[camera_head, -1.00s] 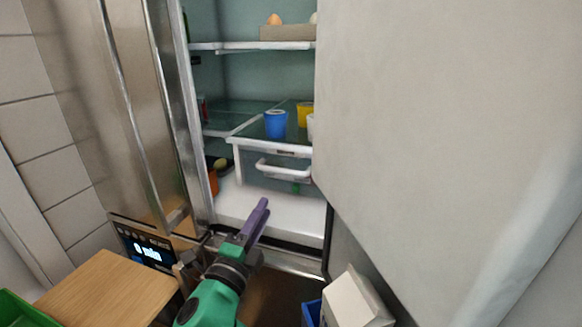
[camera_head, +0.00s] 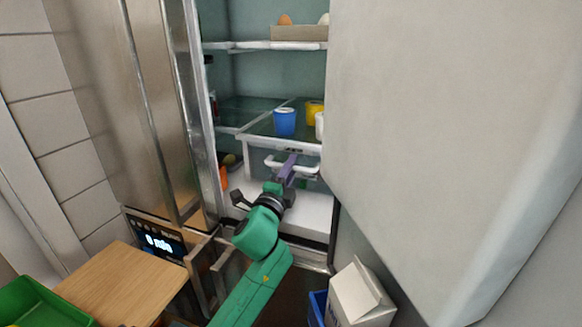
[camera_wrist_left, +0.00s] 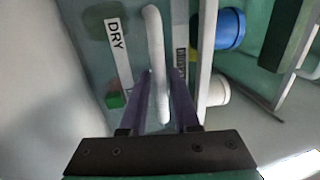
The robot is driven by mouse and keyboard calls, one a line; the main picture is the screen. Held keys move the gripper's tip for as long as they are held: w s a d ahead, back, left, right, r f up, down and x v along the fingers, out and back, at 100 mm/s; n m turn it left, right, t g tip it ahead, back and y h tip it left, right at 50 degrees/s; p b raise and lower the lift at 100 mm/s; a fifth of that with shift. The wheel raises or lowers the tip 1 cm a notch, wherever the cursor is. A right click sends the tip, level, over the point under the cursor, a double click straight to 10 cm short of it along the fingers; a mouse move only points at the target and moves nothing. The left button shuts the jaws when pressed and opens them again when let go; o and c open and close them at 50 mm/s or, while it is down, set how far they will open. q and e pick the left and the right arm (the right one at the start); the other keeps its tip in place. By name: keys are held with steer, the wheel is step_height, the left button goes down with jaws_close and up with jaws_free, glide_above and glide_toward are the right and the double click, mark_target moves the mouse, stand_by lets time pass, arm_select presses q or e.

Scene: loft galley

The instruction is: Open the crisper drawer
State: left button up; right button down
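The crisper drawer (camera_head: 258,163) is a clear bin with a white handle (camera_head: 272,163), under a glass shelf in the open fridge; it looks closed. My left gripper (camera_head: 289,168) reaches to the handle from below. In the left wrist view the white handle bar (camera_wrist_left: 161,105) runs between the two purple fingers (camera_wrist_left: 163,85) of my left gripper. The fingers stand apart on either side of it, with no clear grip. A "DRY" label (camera_wrist_left: 118,50) and a small green item (camera_wrist_left: 115,100) show beside the handle. My right gripper is not in view.
A blue cup (camera_head: 285,122) and a yellow cup (camera_head: 314,112) stand on the shelf above the drawer. The large pale fridge door (camera_head: 440,120) stands open at right. A wooden board (camera_head: 120,285), a green bin (camera_head: 40,303) and a white carton (camera_head: 358,295) are in front.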

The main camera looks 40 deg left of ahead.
arm_select(q)
jaws_close()
stand_by(1.3)
